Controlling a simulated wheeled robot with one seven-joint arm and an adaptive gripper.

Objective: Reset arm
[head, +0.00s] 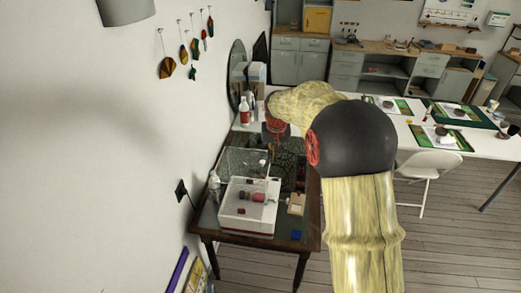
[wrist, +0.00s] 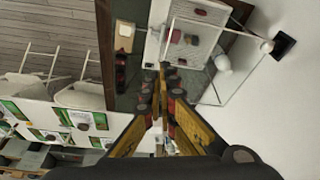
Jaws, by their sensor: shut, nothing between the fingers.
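My gripper (wrist: 161,72) shows in the wrist view with its two gold and dark fingers reaching up the middle. The fingertips are together with nothing between them. They point over the dark work table (wrist: 122,100) and are apart from the white machine (wrist: 188,47). In the head view my arm arches over from the right, and the gripper itself is hard to make out against the dark table (head: 312,212).
The white machine (head: 248,220) has a clear guard and small red and dark pieces on top. A spray bottle (head: 214,186) stands at its left, a clipboard (head: 296,203) at its right. A long white table (head: 480,140) and a folding chair (head: 428,165) stand to the right.

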